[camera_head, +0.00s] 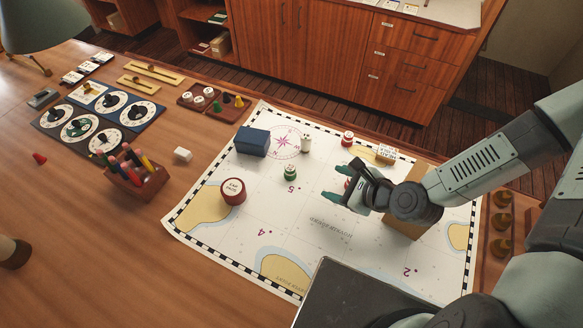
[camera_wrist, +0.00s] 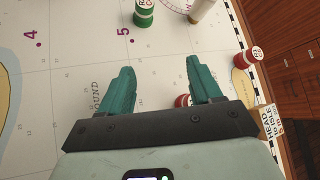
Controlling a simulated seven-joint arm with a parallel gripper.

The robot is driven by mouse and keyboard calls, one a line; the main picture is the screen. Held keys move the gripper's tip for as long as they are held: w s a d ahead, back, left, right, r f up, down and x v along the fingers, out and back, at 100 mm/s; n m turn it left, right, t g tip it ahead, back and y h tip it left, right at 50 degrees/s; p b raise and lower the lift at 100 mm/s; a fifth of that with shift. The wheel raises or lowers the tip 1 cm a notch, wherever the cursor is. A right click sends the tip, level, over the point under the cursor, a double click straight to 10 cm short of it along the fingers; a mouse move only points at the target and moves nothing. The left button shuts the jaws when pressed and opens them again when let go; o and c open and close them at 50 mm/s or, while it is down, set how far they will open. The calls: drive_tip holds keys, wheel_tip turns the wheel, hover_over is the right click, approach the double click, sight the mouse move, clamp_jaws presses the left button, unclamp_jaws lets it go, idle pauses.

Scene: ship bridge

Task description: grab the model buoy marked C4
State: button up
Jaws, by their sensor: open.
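Several small model buoys stand on the chart (camera_head: 330,235); I cannot make out the mark C4 on any. A green buoy (camera_head: 290,172) stands left of my gripper; it is at the top of the wrist view (camera_wrist: 144,14). A red buoy (camera_head: 347,139) stands beyond my gripper, at right in the wrist view (camera_wrist: 248,58). Another red buoy (camera_wrist: 183,100) shows between my fingers near the palm, partly hidden by it; whether it is gripped or below cannot be told by touch. My gripper (camera_head: 332,184) is open over the chart, fingers pointing left; it shows in the wrist view (camera_wrist: 160,68).
A white peg (camera_head: 306,144), a blue box (camera_head: 251,141) and a round red tin (camera_head: 232,190) stand on the chart. A cardboard box (camera_head: 405,225) is under my wrist. A pen holder (camera_head: 137,178) and dial board (camera_head: 98,118) are left. The chart's lower left is clear.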

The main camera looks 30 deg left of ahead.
sight(294, 172)
drive_tip(key=a+m, duration=0.1)
drive_tip(key=m, duration=0.1)
drive_tip(key=s+a+m+t+y, duration=0.1)
drive_tip(key=s+a+m+y, duration=0.1)
drive_tip(key=a+m, duration=0.1)
drive_tip(key=shift+s+a+f+m+t, duration=0.1)
drive_tip(key=shift+s+f+m+t, duration=0.1)
drive_tip(key=shift+s+m+t, duration=0.1)
drive_tip(key=shift+w+a+f+y, duration=0.1)
drive_tip(key=shift+w+a+y, duration=0.05)
drive_tip(key=shift+a+y, duration=0.2)
drive_tip(key=x, duration=1)
drive_tip(key=shift+f, duration=0.1)
drive_tip(key=c, duration=1)
